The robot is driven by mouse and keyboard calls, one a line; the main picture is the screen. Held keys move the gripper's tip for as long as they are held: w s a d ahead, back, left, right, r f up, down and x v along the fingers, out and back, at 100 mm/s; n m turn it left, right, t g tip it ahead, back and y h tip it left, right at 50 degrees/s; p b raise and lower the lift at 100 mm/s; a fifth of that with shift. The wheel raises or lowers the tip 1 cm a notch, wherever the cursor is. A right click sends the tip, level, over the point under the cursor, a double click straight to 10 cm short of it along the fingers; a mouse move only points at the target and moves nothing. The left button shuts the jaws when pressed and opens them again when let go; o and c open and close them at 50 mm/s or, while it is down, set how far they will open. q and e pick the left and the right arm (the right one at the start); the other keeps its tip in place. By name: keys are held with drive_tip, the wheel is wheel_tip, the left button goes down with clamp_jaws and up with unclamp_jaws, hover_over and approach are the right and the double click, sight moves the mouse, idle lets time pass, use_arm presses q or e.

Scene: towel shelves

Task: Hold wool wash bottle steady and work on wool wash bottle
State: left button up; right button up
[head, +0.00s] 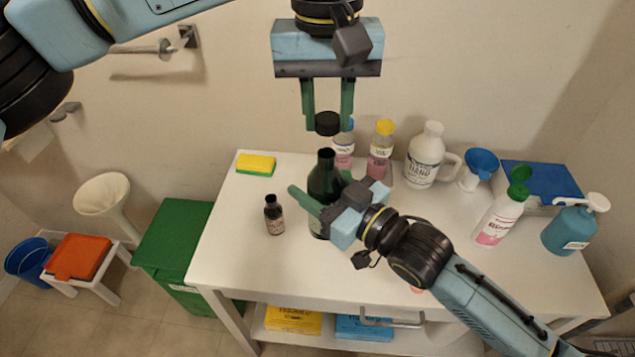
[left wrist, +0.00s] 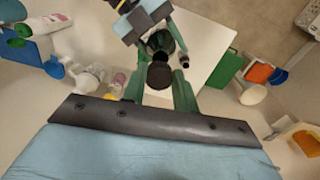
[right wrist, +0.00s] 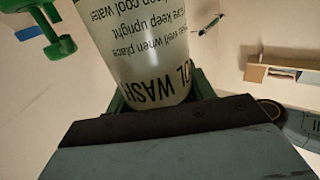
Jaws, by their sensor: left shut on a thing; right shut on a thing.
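The wool wash bottle (head: 322,180) is dark green and stands upright on the white table, its neck open. Its white label (right wrist: 150,45) with wool wash lettering fills much of the right wrist view. My right gripper (head: 323,195) is shut around the bottle's body from the right. My left gripper (head: 327,112) points down above the bottle and is shut on a black cap (head: 327,124). The cap is apart from the neck, a little above it. The cap (left wrist: 160,75) also shows between the fingers in the left wrist view.
A small brown bottle (head: 274,217) stands left of the wool wash bottle. A yellow sponge (head: 256,164), a yellow-capped bottle (head: 381,150) and a white jug (head: 425,158) are behind. A white-and-pink bottle (head: 498,220) and teal pump bottle (head: 572,232) stand right. The table's front left is clear.

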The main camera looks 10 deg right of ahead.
sight(326, 156)
use_arm(q)
drive_tip(key=shift+f, duration=1.15)
drive_tip(key=shift+f, duration=0.1)
drive_tip(key=shift+f, duration=0.8)
drive_tip(key=shift+f, duration=0.6)
